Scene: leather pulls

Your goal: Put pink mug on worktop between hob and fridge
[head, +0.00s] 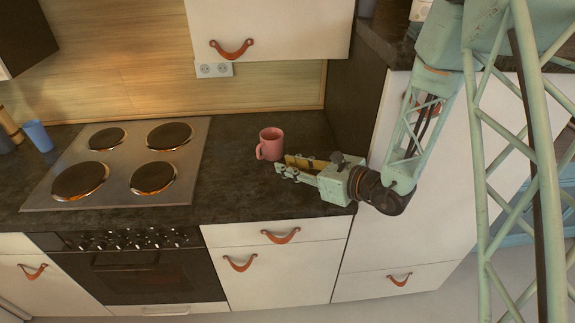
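The pink mug (271,144) stands upright on the dark worktop (235,185), between the hob (125,165) on the left and the tall white fridge front (410,235) on the right. Its handle points to the left and toward the front. My gripper (280,165) is just in front of and to the right of the mug, low over the worktop. Its two fingers point left and are spread apart, with nothing seen between them. The mug looks apart from the fingers, though the rear finger is very close to its base.
A blue cup (38,136) stands left of the hob. A wall cupboard (268,30) with a leather pull hangs above the worktop. A dark side panel (352,105) bounds the worktop on the right. Bare worktop lies between the hob and the mug.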

